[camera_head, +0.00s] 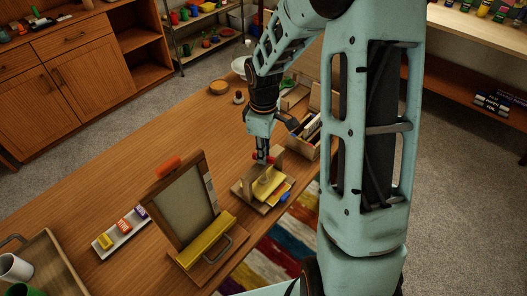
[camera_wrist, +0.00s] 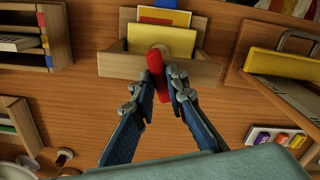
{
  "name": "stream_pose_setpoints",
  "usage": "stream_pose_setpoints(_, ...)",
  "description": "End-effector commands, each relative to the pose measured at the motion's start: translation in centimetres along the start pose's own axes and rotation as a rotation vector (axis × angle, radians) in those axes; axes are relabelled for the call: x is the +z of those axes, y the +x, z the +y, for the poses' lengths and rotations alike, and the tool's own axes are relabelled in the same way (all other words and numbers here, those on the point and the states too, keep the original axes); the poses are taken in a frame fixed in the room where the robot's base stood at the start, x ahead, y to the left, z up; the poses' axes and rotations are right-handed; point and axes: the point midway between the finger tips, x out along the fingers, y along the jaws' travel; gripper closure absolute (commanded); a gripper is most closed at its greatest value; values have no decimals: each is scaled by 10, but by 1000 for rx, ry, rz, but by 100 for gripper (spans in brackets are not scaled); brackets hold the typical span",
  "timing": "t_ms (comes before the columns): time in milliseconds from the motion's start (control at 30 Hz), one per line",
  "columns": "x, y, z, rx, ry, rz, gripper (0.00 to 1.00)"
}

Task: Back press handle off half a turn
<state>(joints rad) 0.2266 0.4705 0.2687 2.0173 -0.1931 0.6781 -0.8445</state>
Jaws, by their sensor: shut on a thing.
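The press is a small wooden frame (camera_head: 249,197) with a yellow block in it (camera_head: 267,183), standing on the table near its right edge. Its red handle (camera_wrist: 158,80) sits on top at the front of a round wooden post in the wrist view. My gripper (camera_head: 262,157) is above the press, pointing down. In the wrist view its two dark fingers (camera_wrist: 163,85) close on the red handle, which lies along the fingers at a slight tilt.
A framed screen (camera_head: 183,205) with an orange grip and a yellow bar (camera_head: 208,240) stands left of the press. A wooden box (camera_head: 302,150) with upright items is close behind it. A white tray of small colored packs (camera_head: 121,238) lies further left. The table's middle left is clear.

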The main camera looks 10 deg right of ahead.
Motion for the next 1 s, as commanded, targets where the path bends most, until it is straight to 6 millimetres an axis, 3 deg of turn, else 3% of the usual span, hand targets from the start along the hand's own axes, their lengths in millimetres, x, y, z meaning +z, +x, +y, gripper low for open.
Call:
stream_pose_setpoints(567, -1, -1, 1, 3, -32, 2, 100)
stream_pose_setpoints(600, -1, -1, 1, 3, -32, 2, 84)
stream_pose_setpoints(733, -1, -1, 1, 2, -32, 2, 70)
stream_pose_setpoints(1000, 0, -1, 0, 1, -32, 1, 70)
